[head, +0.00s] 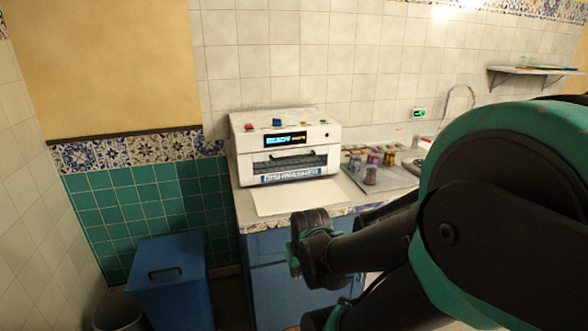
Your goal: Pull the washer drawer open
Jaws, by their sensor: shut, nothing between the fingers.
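The washer (284,150) is a white box-shaped machine on the counter, against the tiled wall. Its front has a lit display and a lettered blue-and-white strip along the bottom. The washer drawer (290,163) is the dark slotted section between the display and the strip. It looks pushed in, though the fine detail is too small to be sure. My dark and teal arm fills the lower right, in front of the counter and apart from the washer. I cannot make out my gripper's fingers in this view.
A blue bin (170,283) with a handle stands on the floor at left, beside a grey bin (118,312). A wall shelf (530,69) is at upper right.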

